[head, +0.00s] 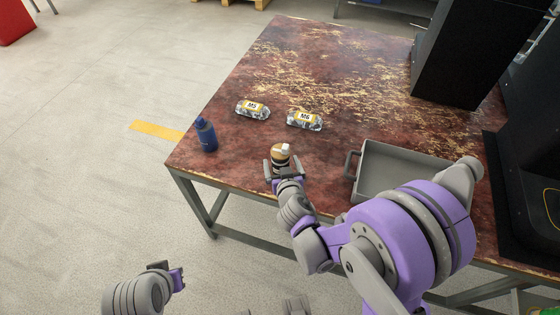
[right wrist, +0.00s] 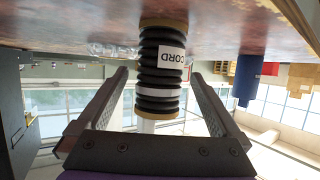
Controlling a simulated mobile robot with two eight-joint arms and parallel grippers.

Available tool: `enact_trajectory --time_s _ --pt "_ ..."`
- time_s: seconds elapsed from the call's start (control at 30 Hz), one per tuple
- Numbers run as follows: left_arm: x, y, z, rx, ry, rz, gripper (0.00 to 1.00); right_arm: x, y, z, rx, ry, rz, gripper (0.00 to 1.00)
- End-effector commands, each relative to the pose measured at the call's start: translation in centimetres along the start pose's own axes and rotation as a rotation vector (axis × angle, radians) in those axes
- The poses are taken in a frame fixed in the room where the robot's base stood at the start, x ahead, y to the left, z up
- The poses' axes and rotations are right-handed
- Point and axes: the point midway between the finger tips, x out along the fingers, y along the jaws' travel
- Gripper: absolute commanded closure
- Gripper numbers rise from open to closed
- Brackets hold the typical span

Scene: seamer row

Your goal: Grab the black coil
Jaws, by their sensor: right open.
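The black coil (right wrist: 162,62) is wound on a spool with tan ends and carries a white label reading "CORD". It stands on the worn red-brown table (head: 230,172) near the front edge; in the head view its tan top (head: 280,151) shows. My right gripper (head: 281,168) is open at the coil. In the right wrist view, which is upside down, its two fingers (right wrist: 159,76) are on either side of the coil, with gaps visible. My left gripper (head: 168,271) is empty, low and off the table's front left; its finger opening is unclear.
A blue bottle (head: 206,135) stands left of the coil. Two clear packs, M5 (head: 253,109) and M6 (head: 304,120), lie behind it. A grey tray (head: 385,172) with a handle is on the right. Dark machines (head: 470,60) stand at the right.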

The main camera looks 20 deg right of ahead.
Motion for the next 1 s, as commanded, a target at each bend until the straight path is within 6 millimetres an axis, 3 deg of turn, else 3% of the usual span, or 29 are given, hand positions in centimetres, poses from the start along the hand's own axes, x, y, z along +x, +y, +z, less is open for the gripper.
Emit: enact_trajectory --time_s 0.33,0.6,1.0 --pt "0.1 0.0 0.1 0.0 0.0 0.0 1.0 4.5 0.1 -0.8 0.0 -0.001 0.001 0.0" --pt "0.1 0.0 0.1 0.0 -0.001 0.0 1.0 5.0 0.1 -0.9 0.0 -0.001 0.0 0.0" --pt "0.1 0.0 0.1 0.0 0.0 0.0 1.0 5.0 0.1 -0.8 0.0 -0.001 0.0 0.72"
